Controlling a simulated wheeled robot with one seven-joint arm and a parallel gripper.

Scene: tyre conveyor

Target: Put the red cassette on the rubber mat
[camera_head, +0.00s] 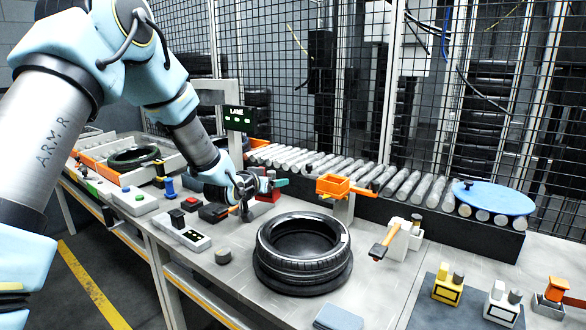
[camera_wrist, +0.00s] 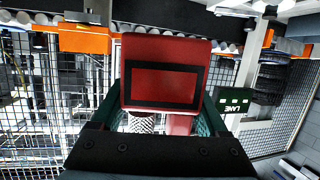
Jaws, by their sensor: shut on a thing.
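The red cassette (camera_wrist: 165,48) fills the middle of the wrist view, a red block with a dark-framed red panel. My gripper (camera_wrist: 163,108) is shut on it, with teal pads at its left and right sides. In the head view my gripper (camera_head: 264,187) is above the bench, behind and left of the stacked tyres, and the red cassette (camera_head: 269,196) shows only partly beside it. A dark flat mat (camera_head: 421,318), which looks like the rubber mat, lies at the front right. A yellow and a white device stand on it.
Stacked tyres (camera_head: 303,250) stand mid-bench between my gripper and the dark mat. An orange tray on a post (camera_head: 341,187) and a white stand with an orange-tipped arm (camera_head: 397,240) are nearby. A roller conveyor (camera_head: 400,185) runs behind. A grey-blue pad (camera_head: 338,318) lies at the front.

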